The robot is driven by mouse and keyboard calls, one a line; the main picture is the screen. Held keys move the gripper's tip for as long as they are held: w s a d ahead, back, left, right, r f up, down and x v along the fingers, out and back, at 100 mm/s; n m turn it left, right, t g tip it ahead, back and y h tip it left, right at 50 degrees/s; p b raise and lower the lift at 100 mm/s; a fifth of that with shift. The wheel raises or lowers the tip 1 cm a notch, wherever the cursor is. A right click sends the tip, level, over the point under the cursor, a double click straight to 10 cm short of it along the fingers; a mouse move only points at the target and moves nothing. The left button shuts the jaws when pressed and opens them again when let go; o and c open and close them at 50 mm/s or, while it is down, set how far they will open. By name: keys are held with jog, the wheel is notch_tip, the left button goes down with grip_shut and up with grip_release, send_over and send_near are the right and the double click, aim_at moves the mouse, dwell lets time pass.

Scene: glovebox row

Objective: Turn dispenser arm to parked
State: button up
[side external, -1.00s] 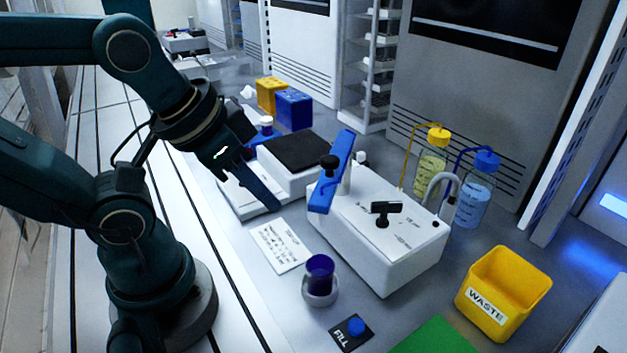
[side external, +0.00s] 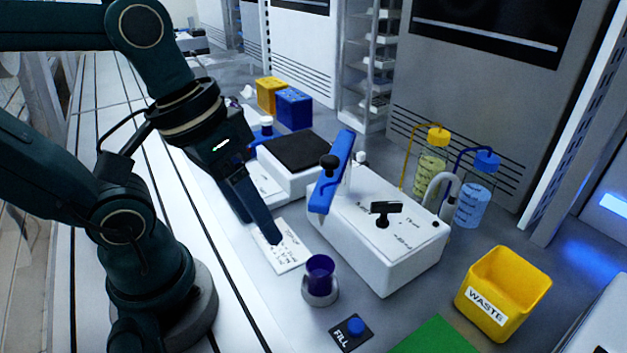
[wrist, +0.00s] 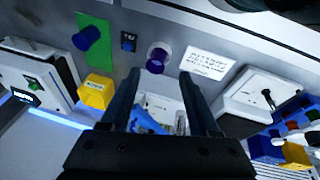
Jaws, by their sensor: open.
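The dispenser is a white box (side external: 372,240) with a long blue arm (side external: 346,155) on its top. A black knob (side external: 329,161) stands on the blue arm, and a black T-shaped handle (side external: 385,209) stands on the box top. My gripper (side external: 272,238) points down over the bench, left of the dispenser and apart from it. In the wrist view my gripper (wrist: 158,88) has its two fingers well apart with nothing held. The blue arm (wrist: 146,121) and part of the white box show between and beyond the fingers, partly hidden by the gripper.
A purple cup (side external: 319,271) stands in front of the dispenser, by a note card (side external: 284,246) and a FILL button (side external: 356,326). A yellow waste bin (side external: 505,292) is at right. Two tubed bottles stand behind. A white balance-like device (side external: 300,153) is at left.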

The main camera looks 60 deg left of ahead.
aim_at(335, 163)
jog(key=w+d+r+n+g+h, duration=0.2)
jog(key=d+r+n+g+h, duration=0.25)
jog(key=n+g+h, duration=0.3)
jog(key=w+n+h, duration=0.1)
jog(key=h, duration=0.1)
jog(key=w+a+n+t+h, duration=0.1)
jog(key=w+n+h, duration=0.1)
jog(key=w+a+r+n+h, duration=0.1)
jog(key=w+h, duration=0.1)
jog(key=shift+w, duration=0.25)
jog(key=w+a+n+t+h, duration=0.1)
jog(key=w+a+f+n+t+h, duration=0.1)
jog(key=a+n, duration=0.1)
jog(key=w+a+f+n+t+h, duration=0.1)
jog(key=w+a, duration=0.1)
jog(key=shift+f+n+t, duration=0.1)
jog(key=shift+n+t, duration=0.15)
jog(key=shift+n, duration=0.1)
jog(key=shift+n+t, duration=0.3)
jog(key=shift+d+f, duration=0.15)
jog(key=shift+d, duration=1)
jog(key=shift+d+f, duration=0.1)
jog(key=shift+d, duration=1)
grip_shut()
